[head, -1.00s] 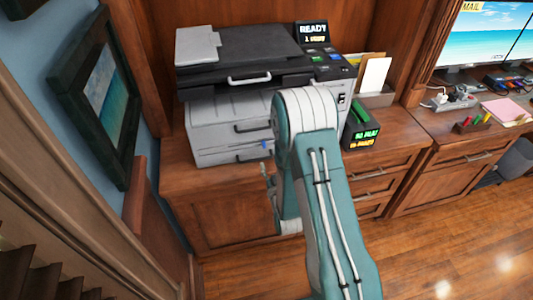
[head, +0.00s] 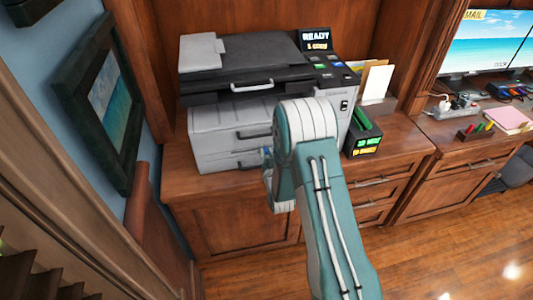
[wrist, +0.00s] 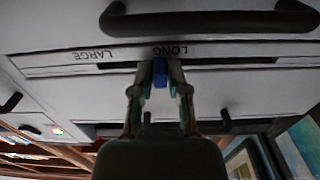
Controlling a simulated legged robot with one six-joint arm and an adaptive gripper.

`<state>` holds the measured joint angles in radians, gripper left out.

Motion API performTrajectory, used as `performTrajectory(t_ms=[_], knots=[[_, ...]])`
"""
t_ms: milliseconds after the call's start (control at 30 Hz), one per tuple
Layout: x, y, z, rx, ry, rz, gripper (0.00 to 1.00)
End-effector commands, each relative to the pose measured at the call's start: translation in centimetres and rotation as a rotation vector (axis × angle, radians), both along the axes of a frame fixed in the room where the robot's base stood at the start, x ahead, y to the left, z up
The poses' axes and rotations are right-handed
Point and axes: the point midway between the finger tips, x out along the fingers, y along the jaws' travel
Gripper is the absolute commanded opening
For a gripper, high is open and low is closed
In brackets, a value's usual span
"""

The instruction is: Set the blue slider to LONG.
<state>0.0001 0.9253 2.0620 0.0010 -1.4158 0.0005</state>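The blue slider (wrist: 160,72) sits in a dark slot on the printer's pale front, and shows small in the head view (head: 266,153). The wrist view is upside down. There the slider is beside the LONG label (wrist: 171,50), slightly left of that word's middle. The LARGE label (wrist: 92,56) is farther left. My gripper (wrist: 161,75) has one fingertip on each side of the slider, close against it, and appears shut on it. In the head view my arm hides most of the gripper. The printer (head: 215,135) stands on the wooden cabinet.
Dark drawer handles (wrist: 210,22) stick out near the slot. A framed picture (head: 113,105) hangs on the wall at left. Floor (head: 450,250) is clear at right.

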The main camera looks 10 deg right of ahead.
Motion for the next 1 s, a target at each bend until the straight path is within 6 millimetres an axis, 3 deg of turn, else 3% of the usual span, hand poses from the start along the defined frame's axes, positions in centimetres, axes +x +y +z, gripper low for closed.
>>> performTrajectory(t_ms=[467,500,567,1000], knots=[[0.13,-0.35,-0.02,-0.001,-0.002,0.001,0.00],[0.14,-0.34,-0.02,-0.001,-0.002,0.001,0.26],[0.14,-0.34,-0.02,-0.001,-0.002,0.001,0.51],[-0.44,-0.33,-0.03,-0.001,0.000,0.001,0.51]])
